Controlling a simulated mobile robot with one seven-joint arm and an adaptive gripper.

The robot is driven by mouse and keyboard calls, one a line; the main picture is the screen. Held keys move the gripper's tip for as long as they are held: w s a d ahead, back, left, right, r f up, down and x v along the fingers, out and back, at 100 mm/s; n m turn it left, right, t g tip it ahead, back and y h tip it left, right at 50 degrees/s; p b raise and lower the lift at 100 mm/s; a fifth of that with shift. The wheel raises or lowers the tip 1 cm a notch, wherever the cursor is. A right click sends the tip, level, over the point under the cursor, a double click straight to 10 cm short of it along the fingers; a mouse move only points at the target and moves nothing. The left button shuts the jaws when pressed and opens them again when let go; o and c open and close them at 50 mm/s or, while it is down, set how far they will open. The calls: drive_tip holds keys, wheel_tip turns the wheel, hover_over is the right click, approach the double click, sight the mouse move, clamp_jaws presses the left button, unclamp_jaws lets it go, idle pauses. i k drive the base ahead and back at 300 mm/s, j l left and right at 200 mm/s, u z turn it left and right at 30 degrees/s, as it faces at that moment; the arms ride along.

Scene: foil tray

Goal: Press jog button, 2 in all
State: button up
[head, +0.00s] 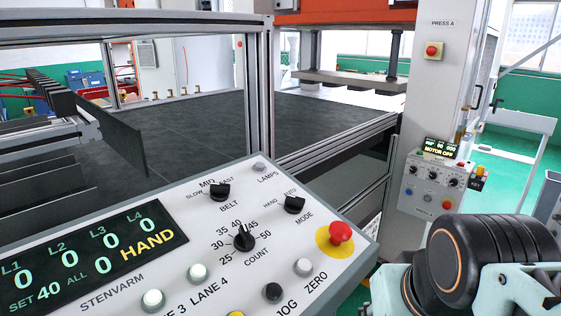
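The jog button is a small black push button (272,292) on the sloped control panel (150,232), low in the head view, just above the printed word JOG. Nothing covers it or touches it. The panel's display (90,255) shows HAND, SET 40, ALL 0 and zeros for L1 to L4. Part of my arm, a black rounded joint with pale links, fills the lower right corner, to the right of the panel. My gripper is not in view.
A white ZERO button (303,267) sits close above right of the jog button. A red emergency stop (340,232) on yellow stands up beyond it. Black knobs (244,238) lie further up. A metal frame post (260,95) rises behind the panel. A second control box (432,185) stands right.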

sight(273, 290)
drive_tip(key=k+j+z, duration=0.1)
drive_tip(key=k, duration=0.35)
drive_tip(key=k+j, duration=0.1)
drive_tip(key=k, duration=0.35)
drive_tip(key=k+j+z, duration=0.25)
drive_tip(key=k+j, duration=0.25)
drive_tip(key=k+j+z, duration=0.1)
drive_tip(key=j, duration=0.25)
drive_tip(key=k+j+z, duration=0.1)
drive_tip(key=k+j, duration=0.25)
drive_tip(key=j+z, duration=0.1)
drive_tip(key=j, duration=0.3)
drive_tip(key=k+j+z, duration=0.1)
drive_tip(key=j, duration=0.3)
drive_tip(key=i+j+z, duration=0.1)
drive_tip(key=j, duration=1)
